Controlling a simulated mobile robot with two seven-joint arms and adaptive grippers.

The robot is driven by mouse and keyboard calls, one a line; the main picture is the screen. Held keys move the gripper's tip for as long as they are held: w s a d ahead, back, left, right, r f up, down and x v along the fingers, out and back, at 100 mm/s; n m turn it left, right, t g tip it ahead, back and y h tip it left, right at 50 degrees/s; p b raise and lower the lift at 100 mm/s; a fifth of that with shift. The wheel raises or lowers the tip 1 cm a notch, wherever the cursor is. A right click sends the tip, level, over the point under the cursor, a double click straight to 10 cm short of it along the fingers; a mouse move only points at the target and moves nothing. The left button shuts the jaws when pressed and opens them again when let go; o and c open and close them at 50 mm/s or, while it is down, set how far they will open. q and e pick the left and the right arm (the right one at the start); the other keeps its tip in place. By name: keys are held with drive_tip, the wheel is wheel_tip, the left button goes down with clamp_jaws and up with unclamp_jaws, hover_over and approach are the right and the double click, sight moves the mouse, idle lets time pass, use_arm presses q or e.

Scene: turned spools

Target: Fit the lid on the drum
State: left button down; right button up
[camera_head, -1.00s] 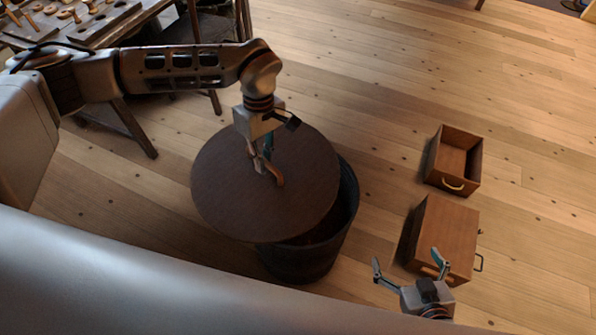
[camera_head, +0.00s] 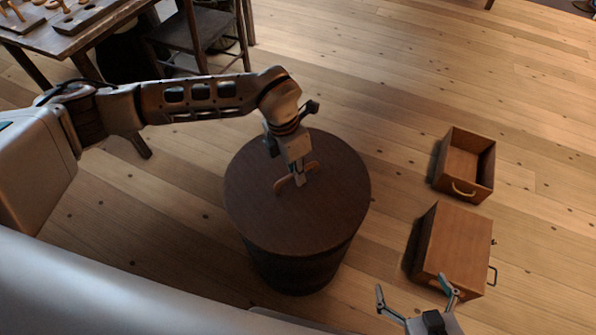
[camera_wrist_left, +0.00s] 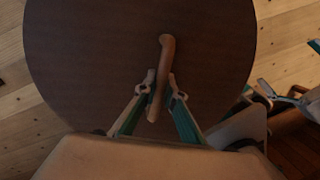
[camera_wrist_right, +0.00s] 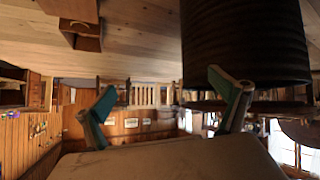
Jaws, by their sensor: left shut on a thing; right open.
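The lid (camera_head: 325,215) is a round dark wooden disc with a curved wooden handle (camera_head: 312,166) across its middle. It lies over the mouth of the dark drum (camera_head: 300,268) and hides the opening; whether it is seated all round I cannot tell. My left gripper (camera_head: 298,182) is shut on the handle from above. The handle (camera_wrist_left: 166,50) also shows between its fingers in the left wrist view. My right gripper (camera_head: 418,298) is open and empty, to the right of the drum. The drum's dark side (camera_wrist_right: 245,45) shows in the right wrist view.
An open wooden box (camera_head: 466,165) and a wooden case with a handle (camera_head: 455,250) stand on the floor to the right. The floor behind the drum is clear.

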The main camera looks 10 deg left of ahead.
use_arm(q)
drive_tip(key=shift+f+b, duration=0.7)
drive_tip(key=shift+f, duration=0.5)
drive_tip(key=shift+f+b, duration=0.6)
drive_tip(key=shift+f, duration=0.5)
drive_tip(key=shift+w, duration=0.15)
drive_tip(key=shift+f, duration=0.1)
use_arm(e)
drive_tip(key=shift+a+f, duration=0.15)
drive_tip(key=shift+a, duration=0.2)
use_arm(q)
drive_tip(key=shift+d+p, duration=0.1)
drive_tip(key=shift+p, duration=0.25)
use_arm(e)
drive_tip(key=shift+w+r, duration=0.3)
drive_tip(key=shift+r, duration=0.2)
use_arm(q)
drive_tip(key=shift+f, duration=0.15)
use_arm(e)
drive_tip(key=shift+w+r, duration=0.25)
drive_tip(key=shift+r, duration=0.2)
